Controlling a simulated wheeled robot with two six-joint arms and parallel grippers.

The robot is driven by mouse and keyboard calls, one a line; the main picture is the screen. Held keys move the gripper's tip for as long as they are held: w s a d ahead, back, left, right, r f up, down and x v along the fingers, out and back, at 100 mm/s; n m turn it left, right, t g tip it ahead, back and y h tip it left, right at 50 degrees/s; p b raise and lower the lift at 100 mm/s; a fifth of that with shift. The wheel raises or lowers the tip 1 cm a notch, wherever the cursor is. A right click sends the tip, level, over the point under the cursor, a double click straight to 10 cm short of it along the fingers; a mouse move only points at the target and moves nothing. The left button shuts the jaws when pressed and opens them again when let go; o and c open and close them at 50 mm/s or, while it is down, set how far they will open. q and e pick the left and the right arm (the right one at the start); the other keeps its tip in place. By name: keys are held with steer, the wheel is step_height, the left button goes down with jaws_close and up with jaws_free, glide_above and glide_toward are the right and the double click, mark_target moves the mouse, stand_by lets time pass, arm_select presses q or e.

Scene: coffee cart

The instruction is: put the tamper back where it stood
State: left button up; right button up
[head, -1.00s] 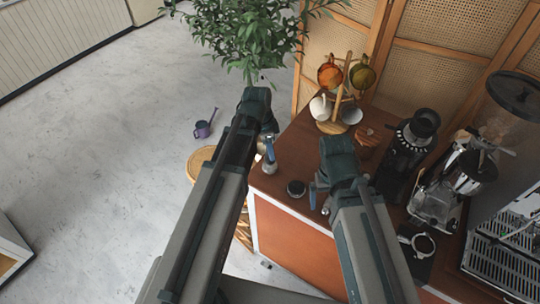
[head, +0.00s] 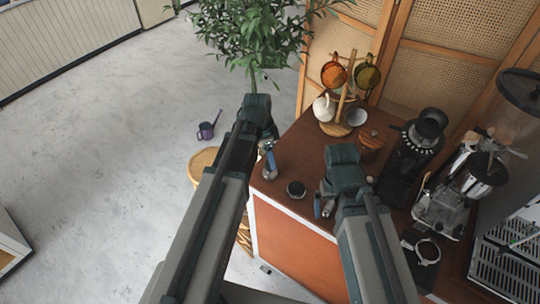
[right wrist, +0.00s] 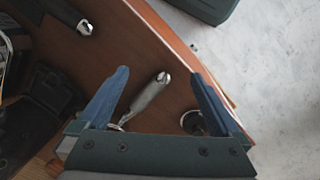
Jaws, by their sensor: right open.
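My right gripper is open, with no visible contact. My left gripper (head: 268,146) is at the counter's left corner, one blue finger visible above a small silver base (head: 270,174); I cannot tell if it touches it.
A black round piece (head: 296,189) sits near the front edge, left of the tamper. A cup tree (head: 338,128) is at the back. A stool (head: 203,162) stands left.

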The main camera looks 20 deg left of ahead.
arm_select(q)
steer(key=shift+r, duration=0.15)
step_height(320, 180, up, 12)
steer(key=a+p, duration=0.1)
steer(key=p, duration=1.1)
steer(key=shift+s+a, duration=0.35)
steer(key=shift+s, duration=0.05)
steer(key=f+b, duration=0.4)
steer(key=d+f+b, duration=0.1)
steer(key=f+b, duration=0.3)
steer(key=w+f+b, duration=0.1)
steer(key=f+b, duration=0.3)
steer(key=shift+d+f, duration=0.15)
steer(key=shift+d, duration=0.2)
steer(key=shift+s, duration=0.1)
steer(key=shift+s, duration=0.1)
